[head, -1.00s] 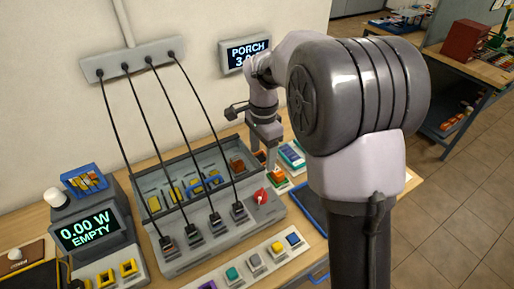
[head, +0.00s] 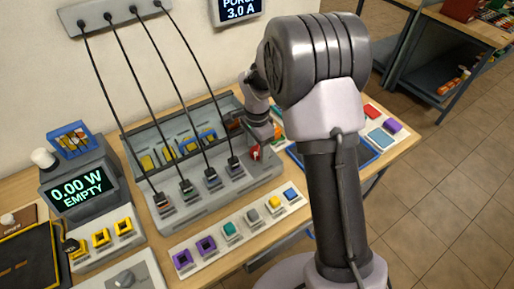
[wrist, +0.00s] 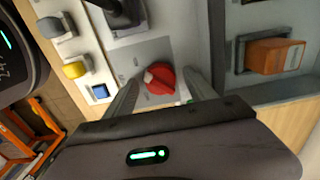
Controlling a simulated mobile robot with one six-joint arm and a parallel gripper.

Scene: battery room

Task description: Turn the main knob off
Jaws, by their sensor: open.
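The main knob is a red round knob with a pale pointer mark (wrist: 159,78), set on a light grey plate at the right end of the grey charger panel (head: 205,193). In the head view the red knob (head: 255,152) shows just below my gripper, partly covered by it. In the wrist view my gripper (wrist: 160,92) is open, with one finger on each side of the knob. I cannot tell whether the fingers touch it. The knob's pointer points to the left in the wrist view.
Black cables run from the wall strip (head: 108,12) to plugs on the panel, close left of the knob. An orange block (wrist: 275,56) sits in a bay to the right in the wrist view. A row of coloured buttons (head: 230,230) lies in front. A display (head: 78,190) reads 0.00 W EMPTY.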

